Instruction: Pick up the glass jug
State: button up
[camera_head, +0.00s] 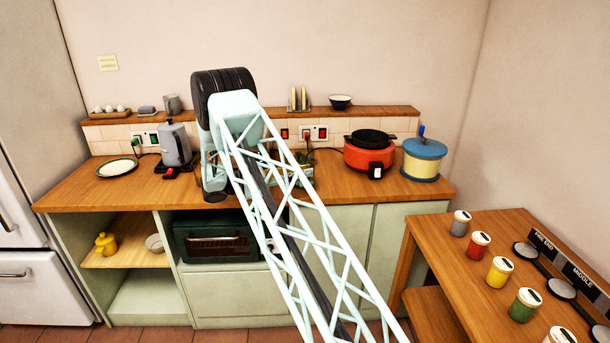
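I cannot make out a glass jug for certain in the head view. A partly hidden greenish object (305,158) stands on the counter behind my lattice arm, and I cannot tell what it is. My arm reaches over the wooden counter, and its dark wrist drum stands in front of the wall shelf. My gripper (214,193) seems to point down below the wrist, low over the counter, to the right of a grey kettle (174,145). My arm mostly hides it, so its fingers and anything between them are not clear.
A plate (117,168) lies on the counter (90,193) at left. A red cooker (368,158) and a blue-lidded cream pot (422,161) stand at right. A shelf (375,111) runs behind. Several lidded jars stand on the side table (448,260). A yellow pot (105,243) is in the lower cubby.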

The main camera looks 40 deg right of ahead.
jog(key=shift+x, duration=0.85)
jog(key=shift+c, duration=0.7)
grip_shut()
jog(key=shift+r, duration=0.15)
